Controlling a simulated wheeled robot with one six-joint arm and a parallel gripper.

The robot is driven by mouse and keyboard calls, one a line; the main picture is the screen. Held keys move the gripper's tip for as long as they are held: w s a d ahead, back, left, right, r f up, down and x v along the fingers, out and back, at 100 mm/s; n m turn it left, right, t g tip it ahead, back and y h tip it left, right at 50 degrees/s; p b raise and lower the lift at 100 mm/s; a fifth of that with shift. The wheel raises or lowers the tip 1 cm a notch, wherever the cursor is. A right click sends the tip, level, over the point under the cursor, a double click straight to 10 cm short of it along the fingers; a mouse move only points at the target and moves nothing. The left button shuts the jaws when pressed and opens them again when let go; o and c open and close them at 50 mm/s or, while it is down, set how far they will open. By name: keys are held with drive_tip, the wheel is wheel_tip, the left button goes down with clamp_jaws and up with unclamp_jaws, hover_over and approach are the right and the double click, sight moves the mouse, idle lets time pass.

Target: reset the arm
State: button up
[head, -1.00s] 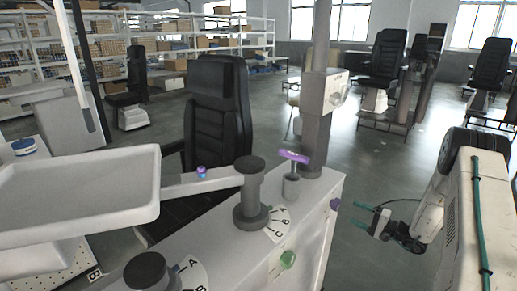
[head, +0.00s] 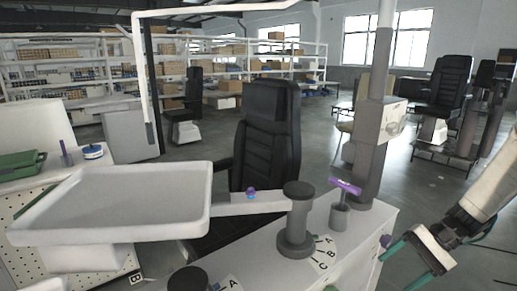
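My arm (head: 482,205) comes in from the right edge of the head view and slants down to the left. My gripper (head: 394,272) is at the lower right, beside the right end of the white cabinet (head: 355,248). Its two teal fingers are spread apart with nothing seen between them, so it is open and empty. The lower finger is partly cut off by the bottom edge of the picture.
On the cabinet stand a purple T-handle (head: 345,187), a dark post (head: 297,220) and an arm bearing a white tray (head: 110,205). A grey column (head: 372,140) rises behind. A black chair (head: 268,135) stands beyond. Open floor (head: 440,190) lies at right.

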drive_tip(key=s+a+r+n+t+h, duration=0.1)
drive_tip(key=s+a+r+n+h, duration=0.2)
drive_tip(key=s+r, duration=0.5)
drive_tip(key=s+a+r+n+t+h, duration=0.2)
drive_tip(key=s+a+r+n+h, duration=0.2)
drive_tip(key=s+r+h, duration=0.3)
drive_tip(key=s+r, duration=0.1)
drive_tip(key=s, duration=0.4)
drive_tip(key=shift+a+r, duration=0.25)
drive_tip(key=shift+a, duration=0.1)
